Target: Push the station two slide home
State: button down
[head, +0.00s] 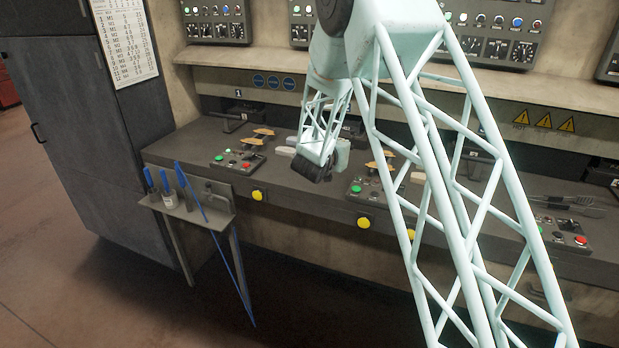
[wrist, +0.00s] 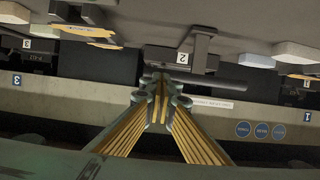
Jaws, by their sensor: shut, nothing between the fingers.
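The station two fixture (wrist: 165,56) is a dark block with a white "2" plate (wrist: 183,58), near the middle of the wrist view. That view is upside down. A grey bracket (wrist: 203,44) stands out from the block. A dark bar (wrist: 222,83) lies along its wall side; I cannot tell how far the slide is in. My gripper (wrist: 161,84) is shut and empty, its fingertips overlapping the block's edge in the picture; contact cannot be told. In the head view my arm hides the fingers and most of station two.
In the wrist view, station three's plate (wrist: 27,44) is left and station one's plate (wrist: 306,84) right. Pale blocks (wrist: 250,58) and brass-coloured parts (wrist: 85,31) lie on the bench. In the head view, button boxes (head: 240,161) line the bench (head: 190,150); a tool shelf (head: 185,208) stands front left.

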jog(key=shift+w+d, duration=0.15)
jog(key=shift+w, duration=0.35)
jog(key=w+d+p, duration=0.1)
jog(key=w+d, duration=0.1)
jog(key=w, duration=0.5)
jog(key=shift+d, duration=0.3)
dwell(1.2)
jog(key=f+v, duration=0.1)
jog(key=v, duration=0.7)
jog(key=shift+f+b, duration=0.15)
jog(key=shift+b, duration=0.15)
dwell(0.5)
jog(key=shift+s+a, duration=0.15)
